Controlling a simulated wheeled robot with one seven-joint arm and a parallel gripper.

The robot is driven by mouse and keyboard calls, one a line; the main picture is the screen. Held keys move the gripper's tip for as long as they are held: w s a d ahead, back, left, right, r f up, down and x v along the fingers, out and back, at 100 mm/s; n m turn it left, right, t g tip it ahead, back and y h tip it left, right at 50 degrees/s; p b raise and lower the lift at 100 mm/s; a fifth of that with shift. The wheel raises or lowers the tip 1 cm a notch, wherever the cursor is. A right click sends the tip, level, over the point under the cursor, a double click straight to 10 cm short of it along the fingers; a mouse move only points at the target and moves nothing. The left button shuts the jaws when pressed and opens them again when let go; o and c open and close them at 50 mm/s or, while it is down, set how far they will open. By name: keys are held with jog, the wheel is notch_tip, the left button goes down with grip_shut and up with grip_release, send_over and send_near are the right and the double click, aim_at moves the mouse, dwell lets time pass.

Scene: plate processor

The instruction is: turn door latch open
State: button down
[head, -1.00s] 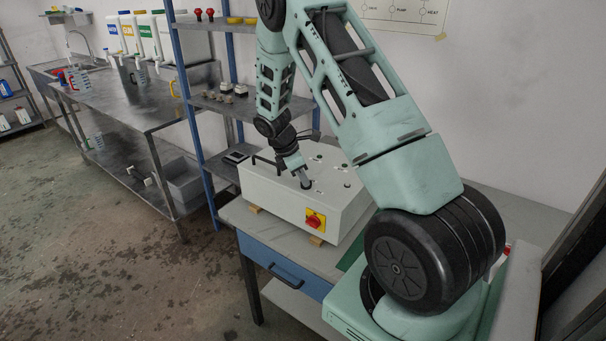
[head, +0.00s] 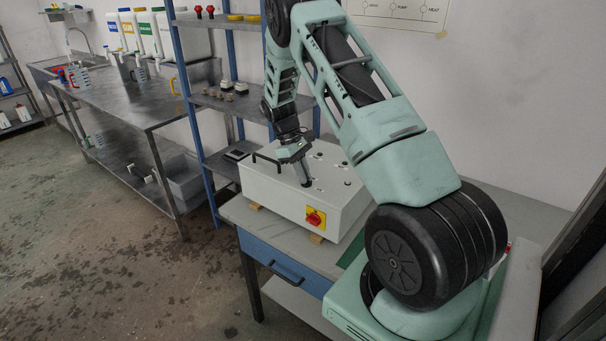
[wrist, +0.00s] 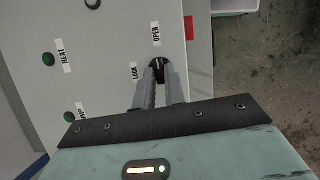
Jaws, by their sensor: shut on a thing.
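The door latch is a small black knob (wrist: 157,63) on the top panel of a white box (head: 275,192). In the wrist view, the label LOCK (wrist: 134,71) is to its left and the label OPEN (wrist: 156,33) is above it. My gripper (wrist: 159,76) is shut on the latch, with one grey finger on each side. Fingers and wrist hide part of the latch, so I cannot tell exactly which way it points. In the head view, my gripper (head: 307,184) reaches down to the box's top, and the latch is hidden there.
A red switch on a yellow plate (head: 315,217) is on the box's front. Green buttons marked HEAT (wrist: 48,59) and another partly hidden label lie left in the wrist view. A black handle (head: 266,159) stands at the box's back left. The box rests on a grey table (head: 237,213).

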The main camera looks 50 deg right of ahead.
jog(key=shift+m, duration=0.6)
jog(key=c, duration=1.5)
grip_release()
jog(key=shift+o, duration=0.2)
jog(key=d+b+v, duration=0.1)
jog(key=b+v, duration=0.3)
jog(key=v, duration=1.3)
jog(key=shift+a+r, duration=0.2)
jog(key=shift+w, duration=0.1)
